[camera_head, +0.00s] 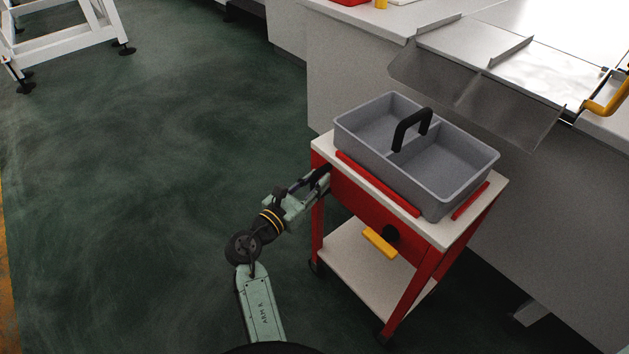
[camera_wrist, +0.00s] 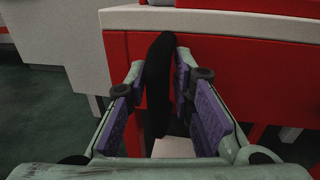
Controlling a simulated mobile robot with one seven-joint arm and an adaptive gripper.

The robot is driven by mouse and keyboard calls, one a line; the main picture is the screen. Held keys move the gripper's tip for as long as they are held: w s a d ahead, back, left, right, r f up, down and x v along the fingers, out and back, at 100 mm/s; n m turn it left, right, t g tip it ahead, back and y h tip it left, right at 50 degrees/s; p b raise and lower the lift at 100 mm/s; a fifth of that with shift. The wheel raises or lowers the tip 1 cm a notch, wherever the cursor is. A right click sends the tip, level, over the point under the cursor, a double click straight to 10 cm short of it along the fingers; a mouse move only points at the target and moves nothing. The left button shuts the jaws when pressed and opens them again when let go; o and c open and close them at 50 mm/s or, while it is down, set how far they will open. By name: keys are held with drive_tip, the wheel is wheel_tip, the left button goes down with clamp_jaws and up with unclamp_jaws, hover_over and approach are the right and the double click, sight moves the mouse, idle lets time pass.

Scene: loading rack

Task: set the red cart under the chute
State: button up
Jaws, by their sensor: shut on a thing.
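The red cart (camera_head: 352,196) stands upright on the floor with a pale top, a lower shelf and a grey two-part tote (camera_head: 362,132) on top. My gripper (camera_head: 324,178) is at the cart's left side. In the wrist view my gripper (camera_wrist: 181,90) is shut on a black upright handle (camera_wrist: 159,85) in front of the cart's red panel (camera_wrist: 225,65). The metal chute (camera_head: 475,90) slopes down from the counter, behind and above the cart. Its lower lip is beyond the tote's far side. The cart's far legs are partly hidden.
A long grey counter (camera_head: 335,70) runs behind the cart, close to it. A yellow handle (camera_head: 607,95) is by the chute at right. A white frame (camera_head: 65,45) stands at upper left. The green floor (camera_head: 150,180) at left is clear.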

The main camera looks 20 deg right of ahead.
drive_tip(key=shift+w+a, duration=0.1)
drive_tip(key=shift+a, duration=0.05)
clamp_jaws()
drive_tip(key=shift+s+r+p, duration=0.15)
drive_tip(key=shift+s+p, duration=0.2)
drive_tip(key=shift+p, duration=0.35)
drive_tip(key=shift+s+d+p, duration=0.3)
drive_tip(key=shift+s+p, duration=0.15)
drive_tip(key=shift+s, duration=0.05)
drive_tip(key=shift+f, duration=0.2)
drive_tip(key=shift+o, duration=2.4)
unclamp_jaws()
